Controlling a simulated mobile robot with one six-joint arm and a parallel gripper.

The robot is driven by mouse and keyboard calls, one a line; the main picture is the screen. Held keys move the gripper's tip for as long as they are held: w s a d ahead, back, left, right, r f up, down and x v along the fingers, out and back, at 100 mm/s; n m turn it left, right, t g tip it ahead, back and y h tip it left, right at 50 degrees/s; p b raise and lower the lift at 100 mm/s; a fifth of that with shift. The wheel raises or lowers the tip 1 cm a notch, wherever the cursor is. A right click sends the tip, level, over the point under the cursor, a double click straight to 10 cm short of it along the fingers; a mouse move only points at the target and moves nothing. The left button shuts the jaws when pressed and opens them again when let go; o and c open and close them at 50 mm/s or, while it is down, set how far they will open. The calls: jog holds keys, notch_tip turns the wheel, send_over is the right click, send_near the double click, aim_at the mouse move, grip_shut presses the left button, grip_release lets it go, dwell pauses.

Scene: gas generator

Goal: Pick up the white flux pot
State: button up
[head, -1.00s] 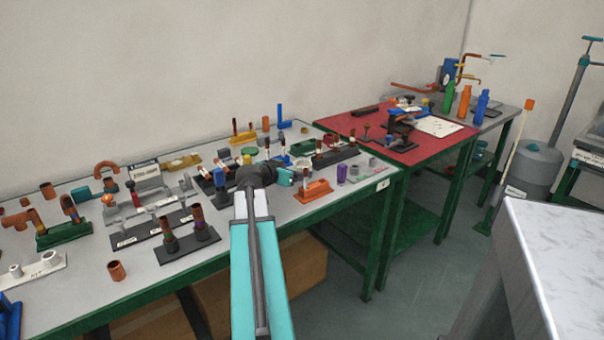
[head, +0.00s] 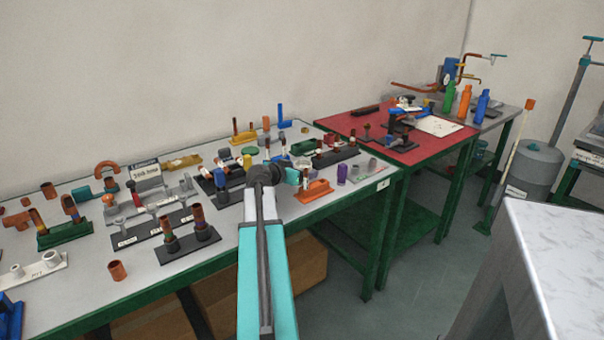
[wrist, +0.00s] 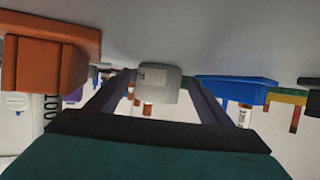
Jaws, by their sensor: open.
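The white flux pot (wrist: 158,82) shows in the wrist view as a small pale grey-white block with a label, between the tips of my two dark fingers. The fingers stand apart, one on each side of it, and I cannot tell whether they touch it. The wrist picture looks upside down, with the grey tabletop at the top. In the head view my gripper (head: 300,178) is low over the green-framed table, mostly hidden by my own wrist. I cannot make out the pot clearly there, among the crowded parts.
An orange block (head: 314,191) sits close to my gripper; it is large in the wrist view (wrist: 45,62). A blue piece (wrist: 236,90) lies on the other side. Black stands with copper fittings (head: 190,238) crowd the table. A red-topped table (head: 350,122) stands behind right.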

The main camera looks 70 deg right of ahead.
jog(key=c, duration=1.2)
jog(key=shift+r, duration=0.15)
jog(key=shift+c, duration=0.2)
notch_tip(320, 180, up, 10)
